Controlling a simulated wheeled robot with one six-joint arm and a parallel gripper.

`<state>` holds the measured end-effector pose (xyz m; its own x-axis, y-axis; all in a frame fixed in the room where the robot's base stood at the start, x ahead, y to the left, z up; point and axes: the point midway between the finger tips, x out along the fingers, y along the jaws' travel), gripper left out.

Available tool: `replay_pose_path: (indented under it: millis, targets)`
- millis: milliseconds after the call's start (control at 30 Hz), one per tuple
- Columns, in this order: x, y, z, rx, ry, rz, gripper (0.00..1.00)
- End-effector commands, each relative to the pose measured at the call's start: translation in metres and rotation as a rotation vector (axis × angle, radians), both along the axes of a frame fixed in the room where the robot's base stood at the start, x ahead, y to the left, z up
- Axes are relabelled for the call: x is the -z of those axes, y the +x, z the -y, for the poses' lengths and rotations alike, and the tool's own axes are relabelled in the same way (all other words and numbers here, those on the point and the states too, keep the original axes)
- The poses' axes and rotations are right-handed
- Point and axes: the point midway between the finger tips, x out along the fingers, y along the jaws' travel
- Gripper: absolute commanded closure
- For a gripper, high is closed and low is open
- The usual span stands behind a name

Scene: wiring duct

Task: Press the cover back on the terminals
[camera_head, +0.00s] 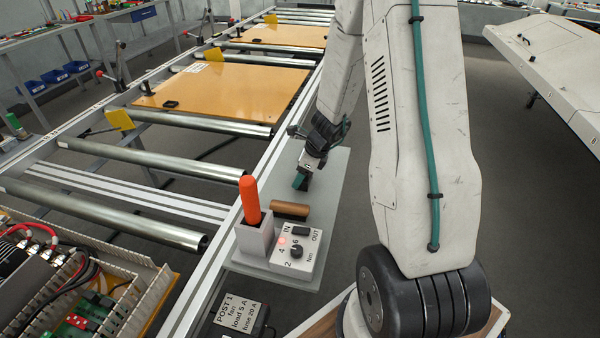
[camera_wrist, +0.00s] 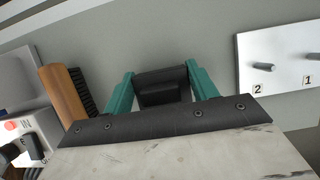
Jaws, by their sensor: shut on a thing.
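My gripper (camera_head: 301,182) is over the grey side shelf, its teal fingers pointing down. In the wrist view, the two teal fingers (camera_wrist: 162,92) are closed on the sides of a dark block-like part (camera_wrist: 163,80), which looks like the black cover. Its underside is hidden, and I cannot tell whether it still touches the shelf. The terminals are not clearly made out; an open wiring enclosure (camera_head: 160,285) with white slotted duct lies at the lower left of the head view, far from my gripper.
On the shelf (camera_head: 333,170) stand an orange-handled tool (camera_head: 250,200) in a grey holder, a torque box (camera_head: 298,250) with a knob, and a wooden brush (camera_head: 290,208). A white plate (camera_wrist: 285,60) with numbered pegs is right in the wrist view. A "POST 1" label (camera_head: 238,312) is near the rail.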

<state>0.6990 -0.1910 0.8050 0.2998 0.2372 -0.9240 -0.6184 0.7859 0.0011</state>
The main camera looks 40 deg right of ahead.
Motion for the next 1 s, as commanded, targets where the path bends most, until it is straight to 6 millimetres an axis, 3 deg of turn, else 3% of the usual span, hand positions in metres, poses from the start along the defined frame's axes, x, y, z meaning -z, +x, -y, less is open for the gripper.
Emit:
replay_pose_path:
  millis: [333, 367, 400, 433, 767, 1000]
  targets:
    - [0.004, -0.001, 0.002, 0.003, 0.000, 0.000, 0.64]
    - [0.003, 0.000, 0.002, 0.003, -0.001, 0.001, 0.34]
    - [0.003, -0.001, 0.002, 0.004, -0.001, 0.000, 0.23]
    - [0.003, -0.001, 0.002, 0.004, -0.001, 0.000, 0.20]
    - [-0.001, -0.002, 0.004, 0.005, -0.001, 0.002, 0.20]
    - [-0.036, -0.012, 0.013, 0.005, -0.004, 0.004, 0.20]
